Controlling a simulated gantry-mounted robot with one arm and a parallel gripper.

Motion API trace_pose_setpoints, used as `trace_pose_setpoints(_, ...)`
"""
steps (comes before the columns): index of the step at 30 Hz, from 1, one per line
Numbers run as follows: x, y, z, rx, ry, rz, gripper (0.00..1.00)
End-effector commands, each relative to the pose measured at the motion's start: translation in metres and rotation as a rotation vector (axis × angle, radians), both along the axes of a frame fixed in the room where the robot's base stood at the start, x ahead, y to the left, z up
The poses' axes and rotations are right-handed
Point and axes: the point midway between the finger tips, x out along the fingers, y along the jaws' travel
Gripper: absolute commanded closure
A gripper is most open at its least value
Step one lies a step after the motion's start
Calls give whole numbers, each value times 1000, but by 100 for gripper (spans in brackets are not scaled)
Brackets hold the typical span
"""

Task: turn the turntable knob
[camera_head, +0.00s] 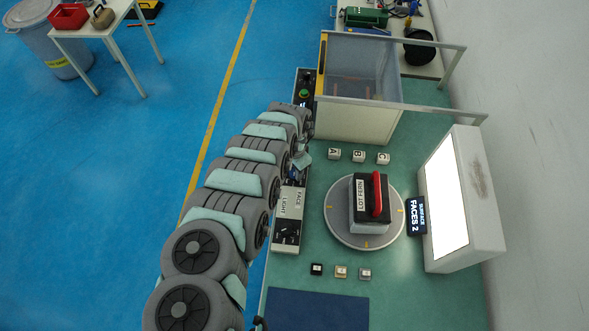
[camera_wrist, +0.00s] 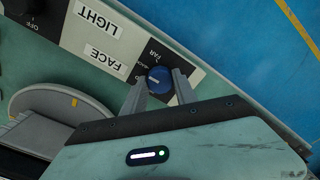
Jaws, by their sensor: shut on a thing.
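The blue turntable knob (camera_wrist: 160,79) with a white pointer line sits on a black patch of the control panel beside the FACE label (camera_wrist: 104,59); part of the lettering around it reads FAR. My gripper (camera_wrist: 160,88) has one finger on each side of the knob and is shut on it. The round grey turntable (camera_head: 338,226) is to the right and carries a black-and-white block labelled LOT FERN with a red handle (camera_head: 377,195).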

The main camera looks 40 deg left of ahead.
Motion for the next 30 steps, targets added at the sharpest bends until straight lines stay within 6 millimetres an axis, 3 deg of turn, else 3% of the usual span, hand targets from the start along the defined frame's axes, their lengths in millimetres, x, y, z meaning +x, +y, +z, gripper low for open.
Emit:
trace_pose_setpoints(14, 0, 0, 0, 1, -1, -17, 100)
trace_pose_setpoints(15, 0, 0, 0, 1, -1, -16, 65)
trace_pose_setpoints(23, 0, 0, 0, 0, 0, -16, 44)
trace_pose_setpoints(30, 0, 0, 0, 0, 0, -16, 44)
